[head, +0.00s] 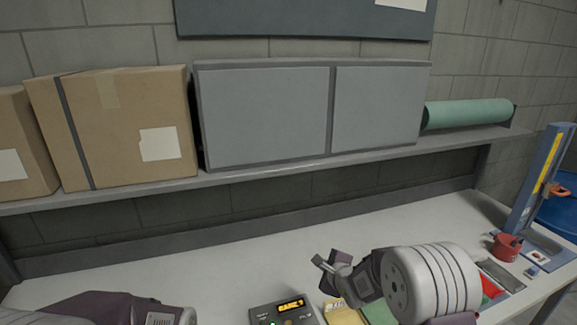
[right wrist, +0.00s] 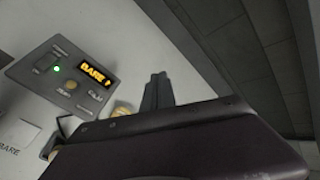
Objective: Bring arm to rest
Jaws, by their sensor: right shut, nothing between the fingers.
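My right arm reaches in at the lower right of the head view, with the right gripper (head: 320,262) above the bench. In the right wrist view the right gripper's fingers (right wrist: 155,88) are together and empty. They lie beside a grey control box (right wrist: 45,82) with a lit amber display reading BARE and a green light. The box also shows at the bottom edge of the head view (head: 262,318). Part of my left arm shows at the lower left of the head view; its gripper is out of sight.
A shelf (head: 240,176) above the bench (head: 225,245) holds cardboard boxes (head: 125,120), a grey cabinet (head: 265,115) and a green roll (head: 468,112). A blue upright stand (head: 535,185) and a red round item (head: 505,246) stand at the right. The bench's back middle is clear.

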